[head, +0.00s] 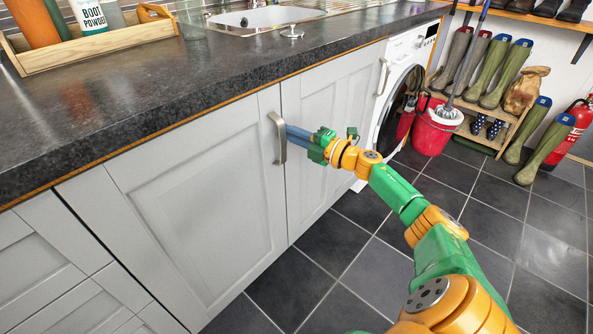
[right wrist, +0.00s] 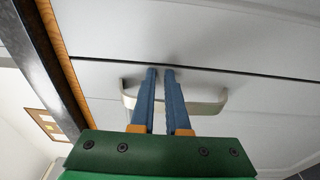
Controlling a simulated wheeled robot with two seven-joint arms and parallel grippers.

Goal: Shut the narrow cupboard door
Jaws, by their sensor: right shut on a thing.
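The grey panelled cupboard door (head: 205,205) under the worktop has an upright metal bar handle (head: 278,138) near its right edge. Another grey door (head: 325,120) stands to its right, with its own handle (head: 384,76). I cannot tell which one is the narrow one. Both look about flush with the cupboard front. My right gripper (head: 291,134) is at the left door's handle, its blue fingers shut on the bar. In the right wrist view the fingers (right wrist: 160,75) straddle the handle (right wrist: 205,107), close to a dark seam between panels. My left gripper is not in view.
The dark worktop (head: 190,85) overhangs the doors. Drawers (head: 60,275) are at the lower left. A washing machine (head: 408,70), a red bucket (head: 432,130) and a boot rack (head: 490,135) stand beyond. The tiled floor (head: 340,260) before the doors is clear except for my arm.

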